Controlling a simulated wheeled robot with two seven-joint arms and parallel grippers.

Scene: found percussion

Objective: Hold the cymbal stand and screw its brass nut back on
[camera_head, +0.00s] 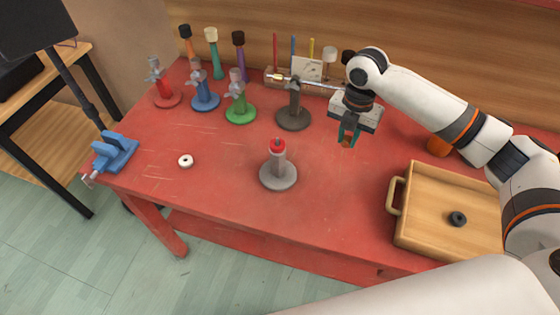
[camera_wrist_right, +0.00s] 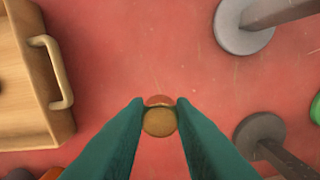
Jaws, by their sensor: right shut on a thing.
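My right gripper (camera_head: 347,141) is to the right of and behind the stand, held above the table. Its green fingers are shut on the brass nut (camera_wrist_right: 159,122), which shows between the fingertips in the right wrist view. The stand's base also shows at that view's upper right (camera_wrist_right: 235,38), apart from the fingers. My left gripper is not in view.
A wooden tray (camera_head: 398,234) with a black ring (camera_head: 458,219) is at right. A dark stand with a rod (camera_head: 292,118) and red, blue and green stands (camera_head: 240,112) are behind. A white ring (camera_head: 185,161) and a blue vise (camera_head: 115,152) are at left. The table's front middle is clear.

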